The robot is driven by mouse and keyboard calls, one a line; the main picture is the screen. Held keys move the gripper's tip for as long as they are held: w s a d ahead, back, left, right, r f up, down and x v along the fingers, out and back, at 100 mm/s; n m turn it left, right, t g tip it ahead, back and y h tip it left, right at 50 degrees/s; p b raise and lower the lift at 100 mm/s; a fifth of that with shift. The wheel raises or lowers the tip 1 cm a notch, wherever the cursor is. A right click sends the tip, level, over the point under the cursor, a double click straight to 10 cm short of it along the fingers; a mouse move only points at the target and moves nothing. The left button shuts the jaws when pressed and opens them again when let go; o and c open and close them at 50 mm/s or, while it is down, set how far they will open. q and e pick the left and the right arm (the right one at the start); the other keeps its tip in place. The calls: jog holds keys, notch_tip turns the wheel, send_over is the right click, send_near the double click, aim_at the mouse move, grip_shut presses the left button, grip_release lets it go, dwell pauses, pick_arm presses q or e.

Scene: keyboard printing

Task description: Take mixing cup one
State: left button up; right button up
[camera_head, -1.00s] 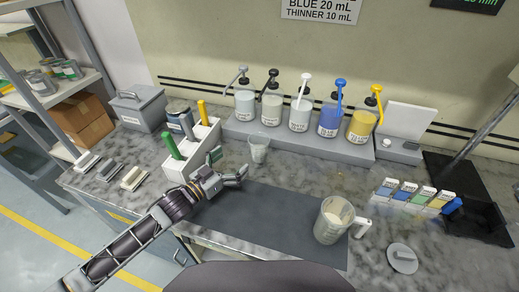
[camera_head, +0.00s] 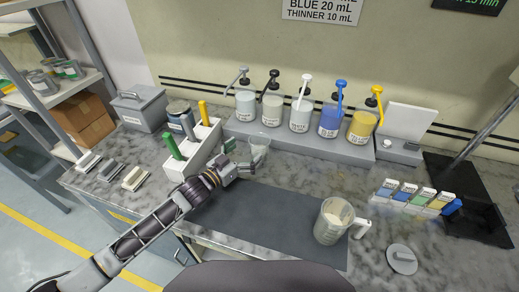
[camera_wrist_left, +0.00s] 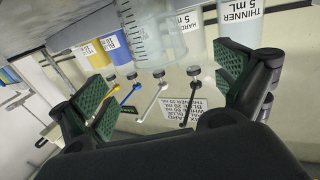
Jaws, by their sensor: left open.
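A small clear cup (camera_head: 259,145) stands upright on the counter in front of the pump bottles. My left gripper (camera_head: 247,162) is open right beside it, on its near left side. In the left wrist view, which looks upside down, a clear graduated cup (camera_wrist_left: 152,38) shows at the top, in the gap between the open green-padded fingers (camera_wrist_left: 168,85). I cannot tell if a finger touches it. A larger clear measuring jug with a white handle (camera_head: 329,226) holds pale contents on the dark mat. No label naming a cup is readable. My right gripper is not in view.
Several pump bottles (camera_head: 299,113) stand on a grey riser (camera_head: 290,142) behind the cup. A white rack with coloured-handled tools (camera_head: 198,150) stands close to the left. The dark mat (camera_head: 265,212) is bare left of the jug.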

aim_at(252, 146)
pick_arm(q)
jog(key=shift+x, duration=1.1)
jog(key=shift+w+d, duration=0.1)
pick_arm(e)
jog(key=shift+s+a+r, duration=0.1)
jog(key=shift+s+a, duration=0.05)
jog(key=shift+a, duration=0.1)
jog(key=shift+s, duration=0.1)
pick_arm(q)
jog(key=shift+w, duration=0.1)
jog(key=shift+p+x, duration=0.4)
jog(key=shift+x, duration=1.35)
jog(key=shift+w+d+f, duration=0.15)
jog(key=shift+w+d, duration=0.2)
jog(key=shift+w, duration=0.1)
jog(key=shift+w+d, duration=0.15)
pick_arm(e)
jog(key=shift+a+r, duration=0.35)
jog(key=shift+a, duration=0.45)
